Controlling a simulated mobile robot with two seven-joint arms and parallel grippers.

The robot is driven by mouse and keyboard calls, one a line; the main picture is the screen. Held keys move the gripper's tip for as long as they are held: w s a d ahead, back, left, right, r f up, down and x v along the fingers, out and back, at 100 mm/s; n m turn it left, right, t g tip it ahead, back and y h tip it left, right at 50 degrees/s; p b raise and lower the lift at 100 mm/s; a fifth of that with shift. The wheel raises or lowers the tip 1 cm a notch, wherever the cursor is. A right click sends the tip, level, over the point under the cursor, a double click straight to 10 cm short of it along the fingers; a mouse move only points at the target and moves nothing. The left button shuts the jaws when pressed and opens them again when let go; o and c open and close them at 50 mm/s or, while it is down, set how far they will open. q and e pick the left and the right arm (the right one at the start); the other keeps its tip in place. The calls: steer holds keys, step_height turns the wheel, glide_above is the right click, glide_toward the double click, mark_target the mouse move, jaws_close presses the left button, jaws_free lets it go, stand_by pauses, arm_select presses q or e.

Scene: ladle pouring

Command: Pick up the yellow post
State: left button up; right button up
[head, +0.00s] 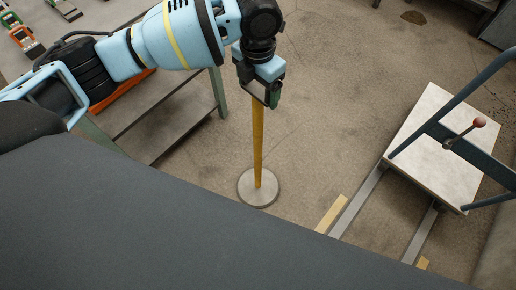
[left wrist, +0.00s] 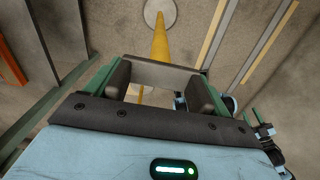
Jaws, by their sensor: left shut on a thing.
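The yellow post (head: 258,140) is upright, with a round grey base (head: 258,202) at its lower end. It also shows in the left wrist view (left wrist: 160,45), running away from the gripper to its base (left wrist: 152,14). My left gripper (head: 265,93) is at the top of the post, shut on it. In the left wrist view its two dark fingers (left wrist: 160,88) stand on either side of the post, and the gripped part is partly hidden. I cannot tell whether the base touches the floor.
A green-framed bench (head: 175,125) stands left of the post. A cart with a pale platform (head: 425,135), a blue handle and a red-knobbed lever is at the right. Grey rails and yellow strips (head: 330,214) lie right of the base. Floor (head: 335,100) between post and cart is clear.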

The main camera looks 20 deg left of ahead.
arm_select(q)
steer(key=shift+w+r, duration=0.1)
steer(key=shift+r, duration=0.2)
steer(key=shift+r+p, duration=0.3)
steer(key=shift+r, duration=1.35)
steer(key=s+d+r+p, duration=0.1)
steer(key=s, duration=1.5)
steer(key=shift+d+r+p, duration=0.15)
steer(key=shift+d+p, duration=0.2)
